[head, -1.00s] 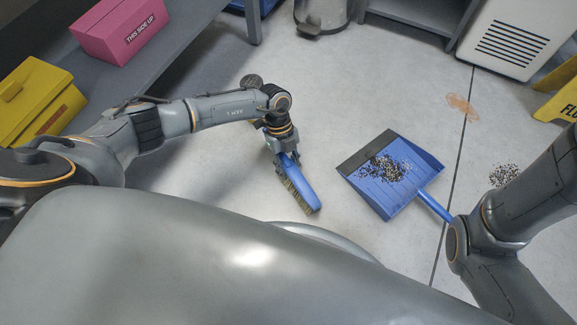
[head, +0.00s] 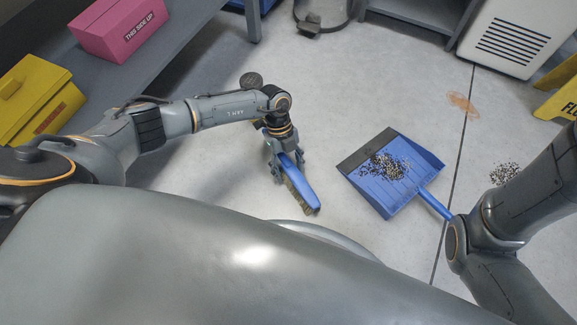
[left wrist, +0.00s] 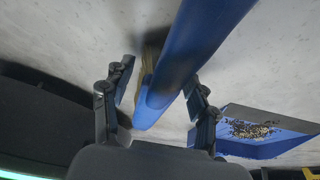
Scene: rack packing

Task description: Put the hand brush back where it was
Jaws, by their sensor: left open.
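The hand brush (head: 299,186) has a blue back and handle and tan bristles. It lies on the grey floor in the middle of the head view. My left gripper (head: 289,166) is right over its upper end, with its fingers open on either side of it. In the left wrist view the blue brush (left wrist: 190,60) runs between the two spread fingers (left wrist: 160,98), with a gap on each side. My right arm is at the right edge of the head view; its gripper is hidden or out of view.
A blue dustpan (head: 385,200) with dark and light debris in it lies right of the brush. Another debris pile (head: 504,173) and an orange-brown stain (head: 463,104) are on the floor. A grey shelf bench with a pink box (head: 120,30) and a yellow box (head: 38,110) stands left.

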